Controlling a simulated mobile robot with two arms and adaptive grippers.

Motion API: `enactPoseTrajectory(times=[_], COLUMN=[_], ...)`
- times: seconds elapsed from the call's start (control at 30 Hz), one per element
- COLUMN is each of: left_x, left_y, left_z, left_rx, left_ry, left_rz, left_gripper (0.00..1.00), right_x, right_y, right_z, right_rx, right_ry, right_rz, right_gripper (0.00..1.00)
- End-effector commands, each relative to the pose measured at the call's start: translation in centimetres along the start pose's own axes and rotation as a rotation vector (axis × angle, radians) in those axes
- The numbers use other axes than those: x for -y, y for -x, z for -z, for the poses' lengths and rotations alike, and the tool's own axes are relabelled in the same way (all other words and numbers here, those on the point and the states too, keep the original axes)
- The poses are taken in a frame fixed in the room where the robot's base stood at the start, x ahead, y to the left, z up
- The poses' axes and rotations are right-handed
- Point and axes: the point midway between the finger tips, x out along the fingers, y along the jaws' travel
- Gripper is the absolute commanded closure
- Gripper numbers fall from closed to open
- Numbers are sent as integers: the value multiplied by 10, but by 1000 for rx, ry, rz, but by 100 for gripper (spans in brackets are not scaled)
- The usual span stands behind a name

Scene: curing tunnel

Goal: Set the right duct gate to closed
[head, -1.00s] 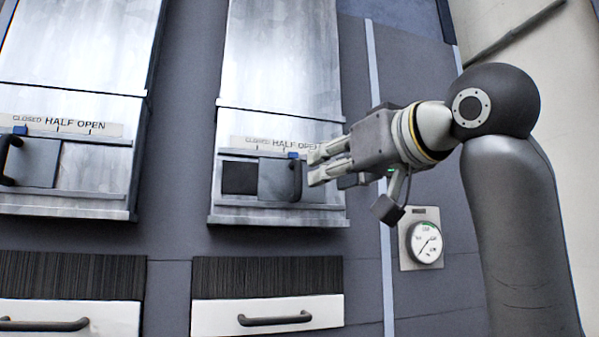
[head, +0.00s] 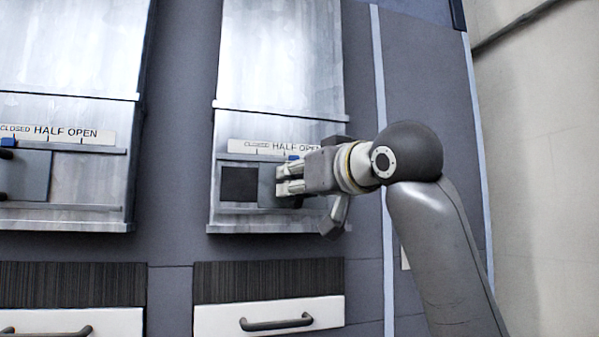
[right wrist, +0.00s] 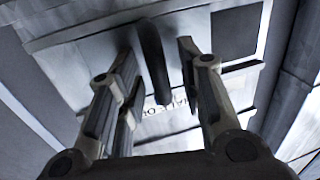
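The right duct gate (head: 266,186) is a grey sliding plate on a metal duct front, with a dark square opening (head: 239,184) uncovered to its left. Its blue pointer (head: 293,158) stands under the HALF OPEN part of the scale (head: 262,146), whose right end is hidden by my gripper. My right gripper (head: 284,181) is at the gate's handle and covers it in the head view. In the right wrist view the dark bar handle (right wrist: 153,62) stands between the open fingers of my right gripper (right wrist: 157,55), with gaps visible on both sides. My left gripper is out of view.
The left duct (head: 90,180) has a similar gate, with its blue pointer (head: 9,142) near CLOSED. Below the right duct is a white drawer (head: 268,316) with a dark handle. A grey wall panel lies between the ducts.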

Motion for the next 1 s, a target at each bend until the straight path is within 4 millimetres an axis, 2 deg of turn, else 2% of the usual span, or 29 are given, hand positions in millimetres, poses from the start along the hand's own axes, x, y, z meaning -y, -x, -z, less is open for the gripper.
enactPoseTrajectory(times=[0.3, 0.57, 0.87, 1.0], left_x=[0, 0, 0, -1], left_y=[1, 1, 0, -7], left_z=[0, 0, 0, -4], left_rx=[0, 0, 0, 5], left_ry=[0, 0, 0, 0], left_rz=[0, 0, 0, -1], left_gripper=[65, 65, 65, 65], right_x=[0, 0, 1, 13], right_y=[-2, -2, -1, 5], right_z=[0, 0, 0, -1], right_rx=[0, 0, 0, -2], right_ry=[0, 0, 0, 2], right_rz=[0, 1, 1, 5], right_gripper=[67, 100, 100, 100])
